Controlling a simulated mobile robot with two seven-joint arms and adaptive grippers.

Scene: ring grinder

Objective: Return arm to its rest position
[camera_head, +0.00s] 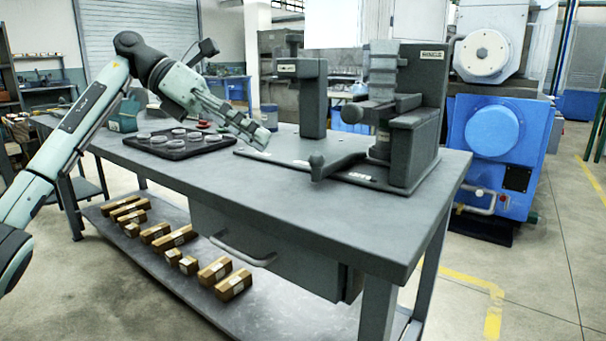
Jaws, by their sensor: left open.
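My left arm (100,95) comes in from the left and reaches over the grey workbench (300,215). My left gripper (258,137) is at its end, above the bench top, between the dark tray and the dark grey machine. It is seen small and from the side. It is open, and no object shows between its fingers. My right arm and right gripper are not in view.
A dark tray (168,153) with several metal rings lies left of my gripper. The dark grey ring machine (415,130) stands on the right, its lever (340,163) pointing left. Several brown boxes (172,238) lie on the lower shelf. The bench's front strip is clear.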

